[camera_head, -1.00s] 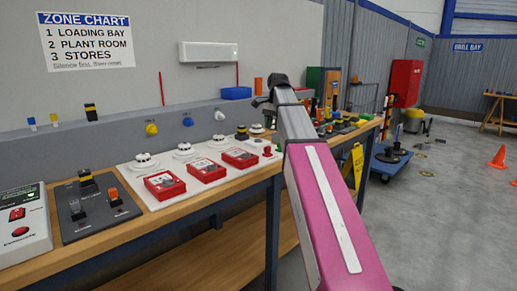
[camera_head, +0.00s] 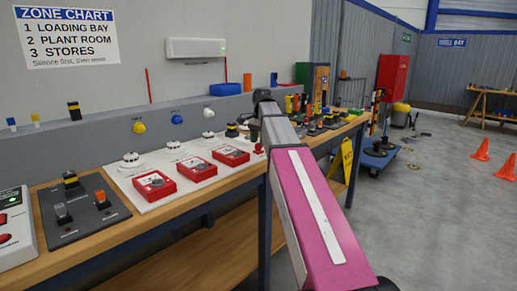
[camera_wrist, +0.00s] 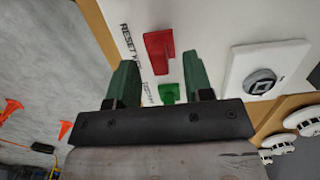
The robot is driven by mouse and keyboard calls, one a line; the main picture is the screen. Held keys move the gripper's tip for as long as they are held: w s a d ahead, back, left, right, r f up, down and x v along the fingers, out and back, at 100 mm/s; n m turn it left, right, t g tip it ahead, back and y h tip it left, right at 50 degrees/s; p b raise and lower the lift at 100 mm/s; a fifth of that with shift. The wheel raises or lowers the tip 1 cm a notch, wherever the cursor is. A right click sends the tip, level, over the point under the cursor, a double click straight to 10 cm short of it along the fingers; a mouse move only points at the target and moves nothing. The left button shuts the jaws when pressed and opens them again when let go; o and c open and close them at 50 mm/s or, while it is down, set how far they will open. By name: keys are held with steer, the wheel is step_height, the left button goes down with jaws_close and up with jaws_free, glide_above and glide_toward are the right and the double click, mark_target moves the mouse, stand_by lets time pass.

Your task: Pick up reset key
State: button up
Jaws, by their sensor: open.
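A red T-shaped key (camera_wrist: 160,50) stands on the white panel beside printed lettering that reads RESET KEY in the wrist view. It also shows as a small red piece at the panel's right end (camera_head: 258,149) in the head view. A smaller green piece (camera_wrist: 168,93) sits just below it in the wrist picture. My gripper (camera_wrist: 159,60) is open, with its green fingers apart and the red key showing between and just beyond their tips. Nothing is held. In the head view my arm hides part of the bench near the key.
A white-and-grey square unit (camera_wrist: 264,75) and round white detectors (camera_wrist: 312,120) lie right of the key. Red call points (camera_head: 230,155) line the panel on the wooden bench (camera_head: 150,222). More items crowd the bench behind my arm. Orange cones (camera_head: 480,149) stand on open floor.

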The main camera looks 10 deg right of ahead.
mark_target(259, 148)
step_height(259, 148, down, 2)
steer(key=shift+s+a+f, duration=0.1)
steer(key=shift+f, duration=0.1)
jaws_close()
